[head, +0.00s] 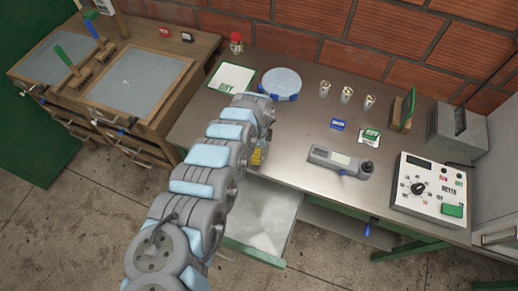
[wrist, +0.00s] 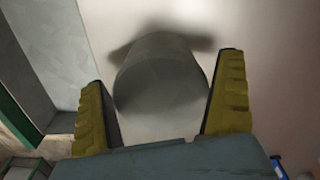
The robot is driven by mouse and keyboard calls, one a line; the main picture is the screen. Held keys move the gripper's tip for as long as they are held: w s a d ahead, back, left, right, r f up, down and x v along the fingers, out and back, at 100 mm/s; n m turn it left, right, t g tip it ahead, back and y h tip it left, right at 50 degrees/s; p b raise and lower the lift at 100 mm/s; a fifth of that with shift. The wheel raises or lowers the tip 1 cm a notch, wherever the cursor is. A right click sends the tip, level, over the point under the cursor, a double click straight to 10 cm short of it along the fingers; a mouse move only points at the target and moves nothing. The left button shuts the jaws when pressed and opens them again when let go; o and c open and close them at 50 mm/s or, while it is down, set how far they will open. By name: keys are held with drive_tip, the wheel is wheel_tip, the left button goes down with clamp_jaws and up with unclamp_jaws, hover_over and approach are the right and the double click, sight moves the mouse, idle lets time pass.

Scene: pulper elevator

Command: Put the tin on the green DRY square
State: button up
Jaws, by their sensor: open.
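In the wrist view a plain grey round-ended object (wrist: 162,80), which looks like the tin, lies between the two yellow-padded fingers of my gripper (wrist: 165,108). The fingers are open, one on each side of it, with gaps showing near the tips. In the head view only a bit of my gripper (head: 258,155) shows at the bench's front edge; my arm hides the object there. A small green-and-white card (head: 370,136) lies on the bench to the right; its lettering is too small to read. A white sheet with a green border (head: 231,77) lies at the back left of the bench.
An open drawer (head: 262,215) juts out below the bench. A grey handheld meter (head: 340,161), a blue card (head: 338,124), several small metal cylinders (head: 346,95), a blue-rimmed dish (head: 280,84) and a white dial instrument (head: 430,190) are on the bench. Bare steel lies between them.

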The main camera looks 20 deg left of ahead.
drive_tip(key=c, duration=1.2)
drive_tip(key=shift+o, duration=0.2)
drive_tip(key=shift+r, duration=0.15)
drive_tip(key=shift+r, duration=0.5)
wheel_tip(320, 180, up, 2)
drive_tip(key=shift+a+r, duration=0.1)
drive_tip(key=s+d+r+p, duration=0.3)
drive_tip(key=s+r+p, duration=0.6)
drive_tip(key=s+p, duration=0.4)
drive_tip(key=p, duration=0.4)
drive_tip(key=shift+s+d+r, duration=0.2)
drive_tip(key=shift+d+r, duration=0.1)
drive_tip(key=shift+r, duration=0.05)
